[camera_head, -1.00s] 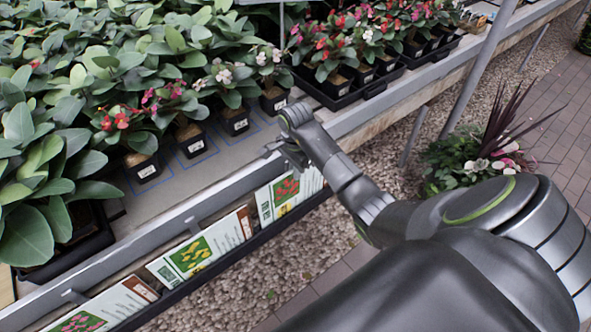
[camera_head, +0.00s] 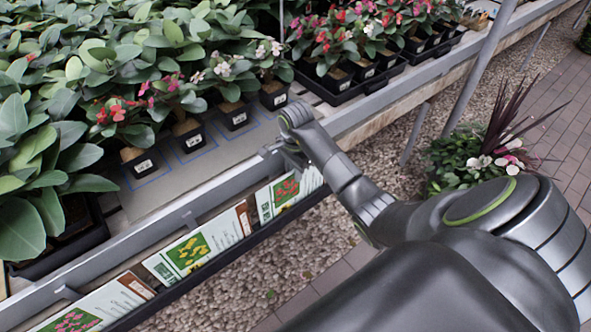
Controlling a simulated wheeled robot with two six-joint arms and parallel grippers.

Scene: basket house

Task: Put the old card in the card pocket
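My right gripper (camera_head: 275,156) is low over the front rail of the plant bench, just above the top edge of a white card with red flowers (camera_head: 284,192). Its fingers are small and dark, so I cannot tell whether they are open or whether they touch that card. The card stands in a long dark card pocket (camera_head: 222,268) along the bench front. A card with yellow flowers (camera_head: 188,250) and one with pink flowers (camera_head: 75,320) stand farther left in it. I cannot tell which one is the old card. My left gripper is not in view.
Several potted flowers (camera_head: 188,132) stand on the bench behind the grey rail (camera_head: 160,231), with dense leafy plants at left. A dark tray (camera_head: 345,92) of pots is at back right. A grey post (camera_head: 480,75) and a floor planting (camera_head: 470,160) stand to the right.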

